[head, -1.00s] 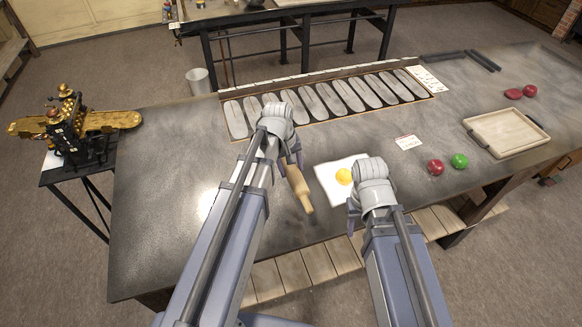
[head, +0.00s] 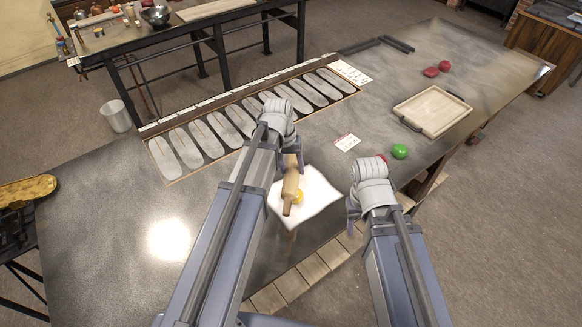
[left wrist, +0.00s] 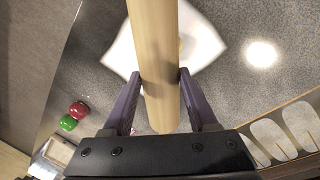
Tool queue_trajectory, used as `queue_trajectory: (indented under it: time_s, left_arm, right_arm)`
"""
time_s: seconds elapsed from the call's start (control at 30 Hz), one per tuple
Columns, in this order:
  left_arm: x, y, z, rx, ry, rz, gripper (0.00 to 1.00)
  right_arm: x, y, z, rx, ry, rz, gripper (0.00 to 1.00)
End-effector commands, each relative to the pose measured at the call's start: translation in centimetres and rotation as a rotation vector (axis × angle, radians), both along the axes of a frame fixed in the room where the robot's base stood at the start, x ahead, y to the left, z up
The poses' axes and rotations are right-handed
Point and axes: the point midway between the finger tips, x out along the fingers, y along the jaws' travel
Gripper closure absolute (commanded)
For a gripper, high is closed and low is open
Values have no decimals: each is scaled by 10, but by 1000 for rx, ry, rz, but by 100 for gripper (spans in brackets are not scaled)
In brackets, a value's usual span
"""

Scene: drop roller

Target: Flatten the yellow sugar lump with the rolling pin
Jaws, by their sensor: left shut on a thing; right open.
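The wooden rolling pin (head: 291,186) is held in my left gripper (head: 291,160), whose fingers close on either side of it. In the left wrist view the pin (left wrist: 155,60) runs away between the two fingers (left wrist: 158,100). The yellow sugar lump (head: 299,197) lies on a white sheet (head: 322,194) on the table. The pin covers part of the lump in the head view and nearly all of it in the left wrist view. I cannot tell whether the pin touches it. My right gripper (head: 353,212) is open and empty, right of the sheet.
A green round object (head: 399,151) and a mostly hidden red one (head: 384,159) lie beyond my right gripper. A wooden tray (head: 433,112) and two red objects (head: 445,66) are farther right. A rack of grey ovals (head: 229,128) lines the back edge. The table's left part is clear.

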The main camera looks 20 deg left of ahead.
Motion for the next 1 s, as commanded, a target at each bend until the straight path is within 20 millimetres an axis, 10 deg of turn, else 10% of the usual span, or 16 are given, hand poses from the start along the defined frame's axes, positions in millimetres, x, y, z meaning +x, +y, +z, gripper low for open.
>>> queue_trajectory:
  time_s: [1.0]
  left_arm:
    - [0, 0, -57, -1, 1, -14, 100]
  right_arm:
    - [0, 0, -57, -2, 1, 12, 50]
